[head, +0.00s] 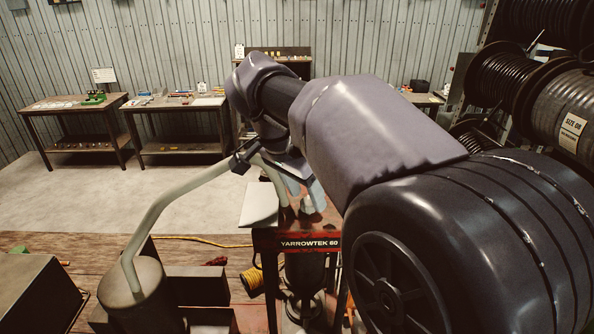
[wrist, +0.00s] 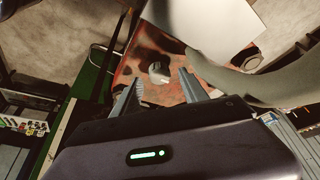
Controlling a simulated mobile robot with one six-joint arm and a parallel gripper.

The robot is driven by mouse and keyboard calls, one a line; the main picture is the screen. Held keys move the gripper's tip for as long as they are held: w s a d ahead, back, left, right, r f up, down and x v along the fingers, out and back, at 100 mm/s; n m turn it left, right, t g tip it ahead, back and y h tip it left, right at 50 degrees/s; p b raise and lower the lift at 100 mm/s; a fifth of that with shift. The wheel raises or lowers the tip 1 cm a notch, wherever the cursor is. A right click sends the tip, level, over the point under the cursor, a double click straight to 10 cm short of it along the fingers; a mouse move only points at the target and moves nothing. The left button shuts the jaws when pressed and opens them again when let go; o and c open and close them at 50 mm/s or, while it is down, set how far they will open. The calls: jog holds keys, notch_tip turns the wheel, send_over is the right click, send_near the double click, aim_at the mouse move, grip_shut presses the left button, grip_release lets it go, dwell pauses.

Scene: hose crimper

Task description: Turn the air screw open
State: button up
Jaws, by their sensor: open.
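The crimper (head: 310,243), a worn red machine labelled YARROWTEK 60, stands in the lower middle of the head view, largely behind my arm. In the wrist view its scuffed red surface (wrist: 133,55) lies beyond my fingers. A small pale, faceted knob or screw head (wrist: 158,72) sits on that surface; I cannot tell for sure that it is the air screw. My gripper (wrist: 161,78) is open, with one finger on each side of the knob in the picture. No contact shows, and the remaining distance is unclear.
A thick grey-green curved pipe (head: 165,205) rises beside the crimper and passes close to the right finger in the wrist view (wrist: 270,88). A white sheet (wrist: 205,22) lies above the knob. Hose reels (head: 520,85) stand right; workbenches (head: 75,115) line the back wall.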

jog(key=p+v, duration=0.4)
jog(key=v, duration=1.2)
